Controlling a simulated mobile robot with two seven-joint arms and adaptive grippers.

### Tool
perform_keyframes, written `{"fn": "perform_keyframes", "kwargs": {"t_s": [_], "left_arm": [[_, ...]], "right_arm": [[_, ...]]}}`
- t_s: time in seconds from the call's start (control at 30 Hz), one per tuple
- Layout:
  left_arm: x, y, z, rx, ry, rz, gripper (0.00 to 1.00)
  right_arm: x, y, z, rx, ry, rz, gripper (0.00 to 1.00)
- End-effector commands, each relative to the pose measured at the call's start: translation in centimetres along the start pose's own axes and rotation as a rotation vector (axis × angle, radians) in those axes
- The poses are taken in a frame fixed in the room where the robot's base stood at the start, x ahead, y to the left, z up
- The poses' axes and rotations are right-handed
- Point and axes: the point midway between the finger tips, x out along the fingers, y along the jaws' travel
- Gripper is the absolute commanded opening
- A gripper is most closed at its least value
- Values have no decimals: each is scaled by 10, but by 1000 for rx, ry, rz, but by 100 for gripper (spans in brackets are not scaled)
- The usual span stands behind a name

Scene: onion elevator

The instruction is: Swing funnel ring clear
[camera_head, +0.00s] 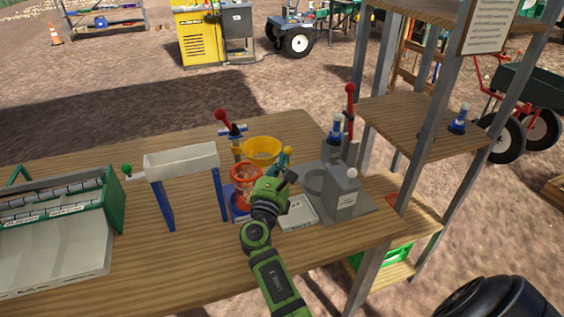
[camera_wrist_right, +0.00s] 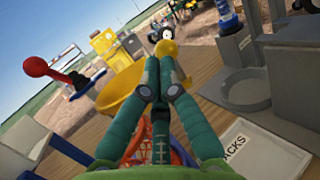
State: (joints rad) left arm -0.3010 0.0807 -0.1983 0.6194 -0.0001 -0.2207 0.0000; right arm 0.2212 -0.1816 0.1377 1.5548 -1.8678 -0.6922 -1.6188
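The yellow funnel (camera_head: 262,149) sits in its ring above a red mesh bag (camera_head: 245,174) on the wooden table; in the right wrist view the funnel (camera_wrist_right: 122,97) is partly hidden behind the fingers. My right gripper (camera_head: 286,158) is at the funnel's right side. In the wrist view its green fingers (camera_wrist_right: 160,62) come together at a small yellow knob (camera_wrist_right: 166,48) and look shut on it. How the knob joins the ring is hidden. My left gripper is not in view.
A red-knobbed lever (camera_head: 222,116) stands behind the funnel. A grey device (camera_head: 345,198) and a white tray labelled with "SACKS" (camera_head: 298,213) are to the right. A grey trough (camera_head: 182,160) on blue legs is to the left. Shelf posts (camera_head: 383,140) rise at the right.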

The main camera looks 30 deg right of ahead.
Motion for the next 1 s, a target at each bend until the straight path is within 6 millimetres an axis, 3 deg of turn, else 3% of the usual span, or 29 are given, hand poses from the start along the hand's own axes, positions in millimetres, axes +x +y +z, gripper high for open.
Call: {"fn": "perform_keyframes", "kwargs": {"t_s": [0.27, 0.53, 0.87, 1.0], "left_arm": [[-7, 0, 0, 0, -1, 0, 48], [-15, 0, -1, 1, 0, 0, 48], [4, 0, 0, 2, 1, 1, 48], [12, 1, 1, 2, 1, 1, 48]], "right_arm": [[10, -6, 0, 6, -2, 57, 0], [41, -16, -6, 38, -5, 238, 0], [85, -18, -19, 88, -3, 498, 0], [100, -14, -22, 94, -1, 489, 0]]}}
